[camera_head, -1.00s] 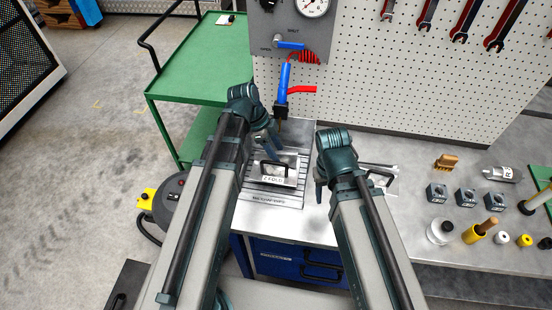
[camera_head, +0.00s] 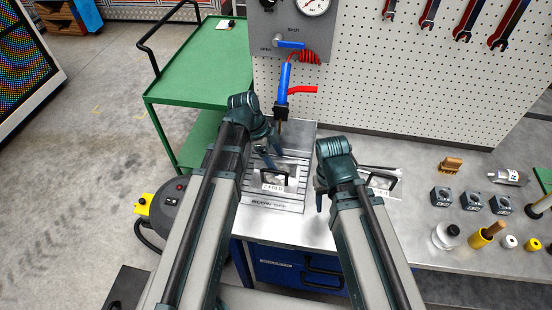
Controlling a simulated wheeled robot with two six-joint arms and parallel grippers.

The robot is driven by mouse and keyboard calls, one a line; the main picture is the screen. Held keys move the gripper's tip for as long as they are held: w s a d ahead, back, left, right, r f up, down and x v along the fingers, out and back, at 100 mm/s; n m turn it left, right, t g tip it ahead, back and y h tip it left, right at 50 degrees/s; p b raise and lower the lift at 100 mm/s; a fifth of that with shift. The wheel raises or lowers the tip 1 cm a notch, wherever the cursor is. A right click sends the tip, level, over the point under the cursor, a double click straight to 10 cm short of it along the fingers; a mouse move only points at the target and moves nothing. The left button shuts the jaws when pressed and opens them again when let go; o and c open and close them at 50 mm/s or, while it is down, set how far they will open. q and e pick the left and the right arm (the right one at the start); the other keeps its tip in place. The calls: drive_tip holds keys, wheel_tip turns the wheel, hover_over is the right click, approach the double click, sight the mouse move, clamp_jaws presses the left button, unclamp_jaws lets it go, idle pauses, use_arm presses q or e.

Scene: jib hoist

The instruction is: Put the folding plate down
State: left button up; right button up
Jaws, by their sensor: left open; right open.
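The folding plate (camera_head: 275,187), a metal plate with a black handle and a label ending in "FOLD", rests on the grooved grey base (camera_head: 262,203) on the bench. My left gripper (camera_head: 272,150) is open, above and beside the plate's upper left side, and appears apart from the handle. My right gripper (camera_head: 319,197) is open and empty, just right of the base. A second plate with a black handle (camera_head: 381,182) lies on the bench to the right, partly hidden by my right arm.
A blue air gun with a red lever (camera_head: 285,85) hangs behind the base. A green cart (camera_head: 200,75) stands at the left. Several metal blocks (camera_head: 470,199), a brush (camera_head: 451,165) and bottles lie at the right. A blue drawer unit (camera_head: 290,270) is below the bench.

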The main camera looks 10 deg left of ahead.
use_arm(q)
drive_tip(key=shift+r, duration=0.1)
use_arm(e)
drive_tip(key=shift+r, duration=0.1)
use_arm(q)
drive_tip(key=shift+a+r+p, duration=0.15)
drive_tip(key=shift+r+p, duration=0.4)
drive_tip(key=shift+p, duration=0.05)
use_arm(e)
drive_tip(key=shift+r, duration=0.5)
use_arm(q)
drive_tip(key=p+v, duration=1)
drive_tip(key=v, duration=0.1)
drive_tip(key=s+d+f+n+y, duration=0.1)
drive_tip(key=s+d+n+y, duration=0.4)
drive_tip(key=s+d+n, duration=0.4)
drive_tip(key=s+n, duration=0.3)
drive_tip(key=n, duration=0.2)
drive_tip(key=shift+d+f+y, duration=0.25)
drive_tip(key=shift+f+y, duration=0.05)
drive_tip(key=shift+y, duration=0.1)
use_arm(e)
wheel_tip(320, 180, up, 10)
use_arm(q)
drive_tip(key=shift+f+b, duration=0.8)
drive_tip(key=shift+f, duration=0.1)
use_arm(e)
drive_tip(key=shift+f, duration=0.8)
